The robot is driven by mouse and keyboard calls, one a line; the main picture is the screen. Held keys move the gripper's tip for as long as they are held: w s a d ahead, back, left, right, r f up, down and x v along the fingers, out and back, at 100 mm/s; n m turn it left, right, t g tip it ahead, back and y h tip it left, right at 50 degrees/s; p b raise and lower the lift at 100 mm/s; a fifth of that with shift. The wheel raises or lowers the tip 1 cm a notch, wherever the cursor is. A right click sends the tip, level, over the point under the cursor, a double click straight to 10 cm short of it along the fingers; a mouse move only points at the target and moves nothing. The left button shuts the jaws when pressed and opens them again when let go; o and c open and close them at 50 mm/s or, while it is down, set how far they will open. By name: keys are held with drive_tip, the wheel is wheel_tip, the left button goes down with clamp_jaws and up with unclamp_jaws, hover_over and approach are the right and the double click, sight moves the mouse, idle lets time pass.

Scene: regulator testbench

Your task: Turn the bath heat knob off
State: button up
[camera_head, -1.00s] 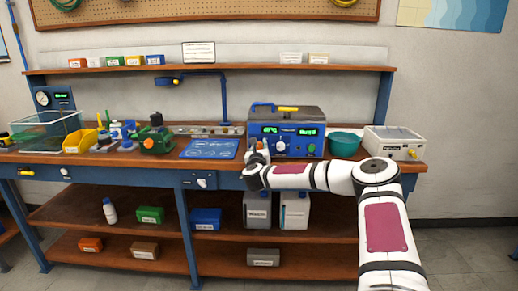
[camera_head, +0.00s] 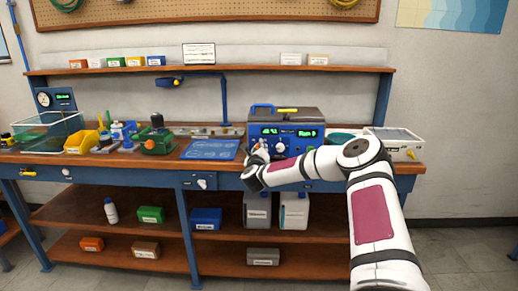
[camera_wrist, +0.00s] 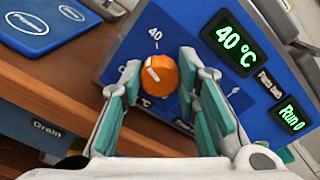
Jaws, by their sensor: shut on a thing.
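The orange heat knob (camera_wrist: 160,80), with a white pointer mark, sits on the blue front of the bath (camera_head: 258,131). In the wrist view its tip is between the teal-padded fingers of my gripper (camera_wrist: 159,64), which is shut on it. A "40" label is above the knob. The display (camera_wrist: 233,45) beside it reads 40 °C, and a smaller one (camera_wrist: 291,115) reads "Run 0". In the head view my gripper (camera_head: 259,155) is at the bath's lower left front, and the orange knob is hidden there.
A blue mat (camera_head: 210,149) lies left of the bath. A teal bowl (camera_head: 340,139), partly hidden by my arm, and a white box (camera_head: 404,149) stand to its right. A "Drain" label (camera_wrist: 48,130) is on the bench front below.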

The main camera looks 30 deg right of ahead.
drive_tip(key=n, duration=0.6)
drive_tip(key=shift+a, duration=0.1)
drive_tip(key=n+b, duration=0.2)
drive_tip(key=n, duration=0.4)
drive_tip(key=shift+f+n, duration=0.1)
drive_tip(key=shift+n, duration=0.2)
idle(0.3)
drive_tip(key=o, duration=1.2)
drive_tip(key=v, duration=1.2)
